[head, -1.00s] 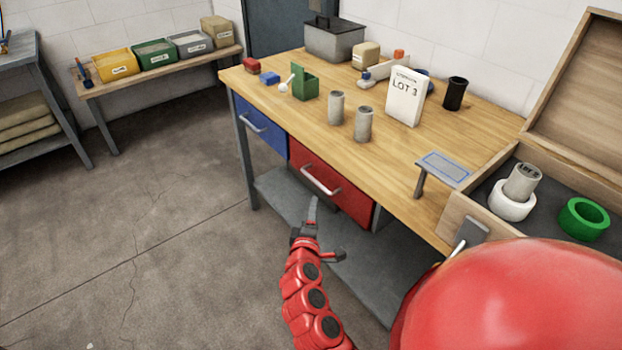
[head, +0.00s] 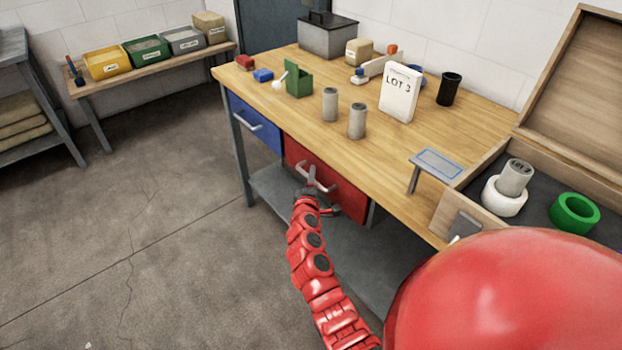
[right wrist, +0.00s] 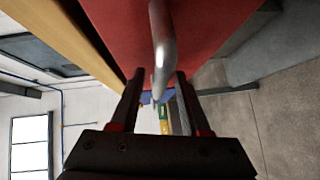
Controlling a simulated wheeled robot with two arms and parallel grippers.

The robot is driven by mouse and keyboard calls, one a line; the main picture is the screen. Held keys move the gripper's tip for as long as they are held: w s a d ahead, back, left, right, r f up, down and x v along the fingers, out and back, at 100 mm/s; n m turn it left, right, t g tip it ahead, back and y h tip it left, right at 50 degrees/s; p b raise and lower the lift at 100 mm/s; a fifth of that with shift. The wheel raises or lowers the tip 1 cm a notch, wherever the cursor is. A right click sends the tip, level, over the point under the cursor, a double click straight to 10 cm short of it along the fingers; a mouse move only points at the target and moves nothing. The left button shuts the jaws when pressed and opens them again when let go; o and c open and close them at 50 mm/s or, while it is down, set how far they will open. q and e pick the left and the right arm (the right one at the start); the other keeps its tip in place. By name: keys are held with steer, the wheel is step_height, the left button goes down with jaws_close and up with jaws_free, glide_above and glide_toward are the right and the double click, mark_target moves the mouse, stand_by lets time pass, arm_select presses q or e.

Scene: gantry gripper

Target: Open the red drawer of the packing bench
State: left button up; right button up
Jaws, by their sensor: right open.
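The red drawer (head: 346,196) is in the front of the packing bench (head: 300,125), right of the blue drawer. Its front looks flush with the bench. My right gripper (head: 318,187) is open at the drawer's pale bar handle (head: 304,170) and hides part of it in the head view. In the right wrist view, the handle (right wrist: 163,50) runs into the gap between the two open fingers (right wrist: 157,88), in front of the red drawer front (right wrist: 115,35). The fingers are on either side of the bar, not closed on it. My left gripper is not in view.
The blue drawer (head: 254,126) is to the left. Two grey cylinders (head: 357,120), a LOT 3 card (head: 400,93) and a wooden case (head: 452,212) are on the bench top. A grey lower shelf (head: 265,185) lies under the drawers. Floor left of the bench is clear.

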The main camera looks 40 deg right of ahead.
jaws_close()
stand_by(1.4)
